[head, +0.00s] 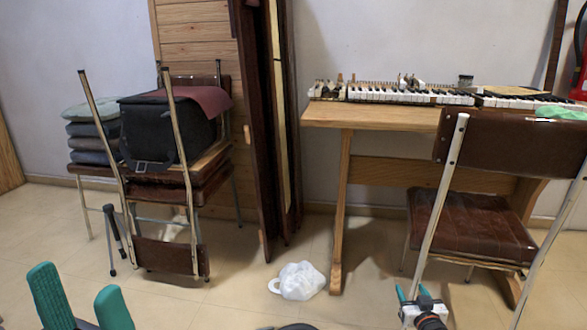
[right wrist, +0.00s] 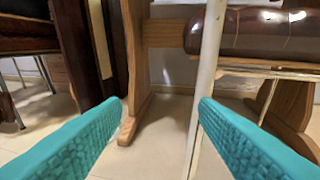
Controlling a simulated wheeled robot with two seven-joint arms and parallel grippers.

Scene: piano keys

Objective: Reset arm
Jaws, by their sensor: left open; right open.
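My left gripper (head: 80,300) shows at the bottom left of the head view, with two teal fingers spread apart and nothing between them. My right gripper (head: 411,292) shows small at the bottom right of the head view, in front of the brown chair. In the right wrist view my right gripper (right wrist: 160,108) has its teal fingers wide apart. No object is held between them. A table leg and a pale chair leg stand beyond the fingers.
A wooden table (head: 400,116) carries piano keys (head: 395,94). A brown chair (head: 470,225) stands before it, close to my right gripper. Stacked chairs (head: 170,255) with a black bag (head: 165,130) stand at left. A white plastic bag (head: 300,281) lies on the floor (head: 235,290).

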